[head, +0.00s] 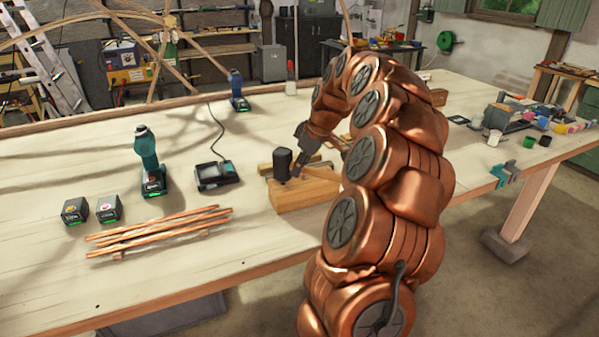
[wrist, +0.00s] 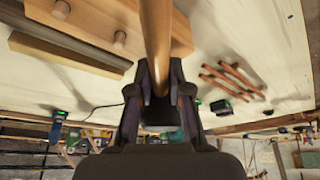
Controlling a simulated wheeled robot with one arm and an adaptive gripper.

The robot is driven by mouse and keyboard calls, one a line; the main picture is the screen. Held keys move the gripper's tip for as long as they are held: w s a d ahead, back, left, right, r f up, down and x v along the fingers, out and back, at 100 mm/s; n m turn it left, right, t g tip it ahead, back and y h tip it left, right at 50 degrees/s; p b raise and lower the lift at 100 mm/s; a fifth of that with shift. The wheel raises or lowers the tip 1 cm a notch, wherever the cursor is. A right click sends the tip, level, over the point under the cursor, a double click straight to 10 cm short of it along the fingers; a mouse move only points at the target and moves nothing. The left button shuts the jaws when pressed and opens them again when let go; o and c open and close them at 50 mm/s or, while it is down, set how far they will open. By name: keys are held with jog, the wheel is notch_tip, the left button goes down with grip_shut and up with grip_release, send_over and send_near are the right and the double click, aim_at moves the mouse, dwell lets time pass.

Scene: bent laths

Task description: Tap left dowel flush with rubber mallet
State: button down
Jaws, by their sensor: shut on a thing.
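My gripper (head: 304,158) is shut on the mallet's wooden handle, which runs up between the fingers (wrist: 160,85) in the wrist view. The rubber mallet (head: 282,164) has a black head, seen upright over the left part of a wooden block (head: 303,198) in the head view. I cannot tell whether it touches anything.
Copper-coloured strips (head: 160,232) lie at the front left. A teal power tool (head: 149,162), a charger (head: 214,176) and two batteries (head: 108,208) stand left of the block. A vise-like grey tool (head: 512,115) and small coloured items stand at the far right.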

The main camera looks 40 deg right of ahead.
jog(key=shift+r, duration=1.5)
jog(key=shift+r+p, duration=0.6)
jog(key=shift+r, duration=1.45)
